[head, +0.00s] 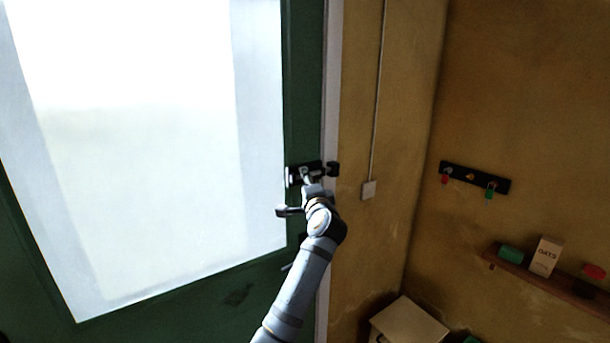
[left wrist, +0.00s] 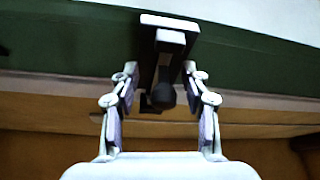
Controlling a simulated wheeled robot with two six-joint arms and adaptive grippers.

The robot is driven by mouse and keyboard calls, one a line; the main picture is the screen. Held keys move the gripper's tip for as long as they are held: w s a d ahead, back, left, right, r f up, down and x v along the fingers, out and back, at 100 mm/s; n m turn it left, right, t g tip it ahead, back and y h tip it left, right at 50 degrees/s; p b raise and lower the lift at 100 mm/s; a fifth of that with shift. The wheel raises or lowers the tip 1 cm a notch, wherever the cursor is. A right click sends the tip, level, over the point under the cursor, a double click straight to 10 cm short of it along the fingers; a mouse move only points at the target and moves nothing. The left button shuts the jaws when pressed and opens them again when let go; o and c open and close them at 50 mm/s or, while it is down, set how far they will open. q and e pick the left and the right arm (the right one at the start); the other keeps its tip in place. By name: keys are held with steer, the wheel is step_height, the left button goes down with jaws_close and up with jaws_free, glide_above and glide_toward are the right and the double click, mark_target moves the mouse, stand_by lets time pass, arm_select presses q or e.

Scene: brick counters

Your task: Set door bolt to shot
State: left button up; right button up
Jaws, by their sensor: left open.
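The door bolt (head: 297,176) is a dark fitting on the edge stile of the green door (head: 303,75), beside the pale frame (head: 331,100). A dark keeper (head: 333,169) sits to its right at the frame. My left gripper (head: 306,180) is at the bolt and covers part of it. In the left wrist view, my left gripper (left wrist: 160,72) is open, with one finger on each side of the bolt's dark knob (left wrist: 163,94). Gaps show between the knob and both fingers. How far the bolt's bar reaches toward the keeper is hard to tell. My right gripper is not in view.
A bright glass pane (head: 150,150) fills most of the door. A hook rack (head: 470,177) and a shelf (head: 530,275) with an oats box (head: 545,256) are on the right wall. A pale box-like top (head: 410,325) stands low near the corner.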

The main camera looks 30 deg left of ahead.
arm_select(q)
steer(key=shift+w+a+r, duration=0.2)
steer(key=shift+w+a, duration=0.1)
steer(key=shift+w, duration=0.05)
steer(key=shift+d+r, duration=0.1)
steer(key=shift+d, duration=0.15)
steer(key=shift+w+a, duration=0.1)
steer(key=shift+a, duration=0.1)
steer(key=c, duration=0.5)
jaws_close()
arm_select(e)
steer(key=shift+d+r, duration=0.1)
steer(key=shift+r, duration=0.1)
